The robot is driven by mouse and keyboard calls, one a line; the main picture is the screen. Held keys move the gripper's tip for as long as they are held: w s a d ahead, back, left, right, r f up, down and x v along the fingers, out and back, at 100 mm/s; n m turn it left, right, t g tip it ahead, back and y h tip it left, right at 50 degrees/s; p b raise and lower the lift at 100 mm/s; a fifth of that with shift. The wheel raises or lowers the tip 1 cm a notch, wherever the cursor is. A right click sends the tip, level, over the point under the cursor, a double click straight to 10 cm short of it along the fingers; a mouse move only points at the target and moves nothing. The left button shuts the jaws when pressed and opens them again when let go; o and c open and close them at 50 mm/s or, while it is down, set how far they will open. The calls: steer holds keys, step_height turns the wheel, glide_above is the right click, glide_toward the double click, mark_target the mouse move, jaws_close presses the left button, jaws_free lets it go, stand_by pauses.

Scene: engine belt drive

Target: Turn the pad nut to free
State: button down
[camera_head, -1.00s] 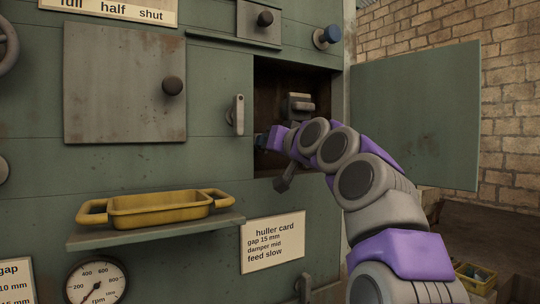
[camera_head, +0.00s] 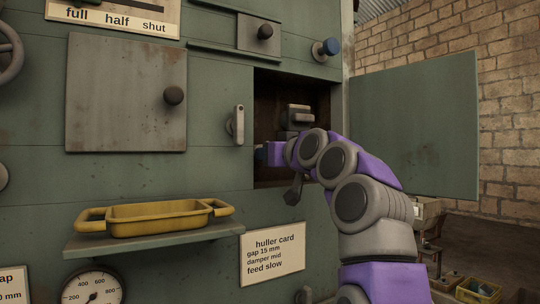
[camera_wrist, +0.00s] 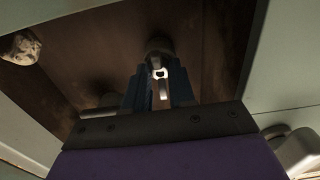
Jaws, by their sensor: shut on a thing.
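My gripper (camera_head: 263,154) reaches into the open compartment (camera_head: 292,92) in the green machine, near its left edge. In the wrist view my gripper (camera_wrist: 160,88) has dark blue fingers closed around a small metal piece, which I take for the pad nut (camera_wrist: 160,73); it has a bright ring-like end. A dark round knob (camera_wrist: 159,48) lies just beyond it. In the head view the nut is hidden by my gripper and wrist. A grey block fitting (camera_head: 298,115) sits inside the compartment above my wrist. A dark stubby part (camera_head: 294,189) hangs below my wrist; I cannot tell what it is.
The open door (camera_head: 415,128) stands right of the compartment. A latch handle (camera_head: 238,125) is at its left. A shelf (camera_head: 155,240) with a yellow tray (camera_head: 160,219) is lower left. A huller card (camera_head: 272,254) is below. Crates (camera_head: 478,291) stand on the floor at right.

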stand_by(0.3)
steer(key=c, duration=1.4)
jaws_free()
steer(key=o, duration=0.3)
steer(key=shift+w+a+f, duration=0.15)
steer(key=shift+w+f, duration=0.05)
steer(key=shift+w, duration=0.15)
steer(key=shift+o, duration=0.9)
steer(key=shift+s+a+r, duration=0.1)
steer(key=b+v, duration=0.6)
steer(key=v, duration=1.1)
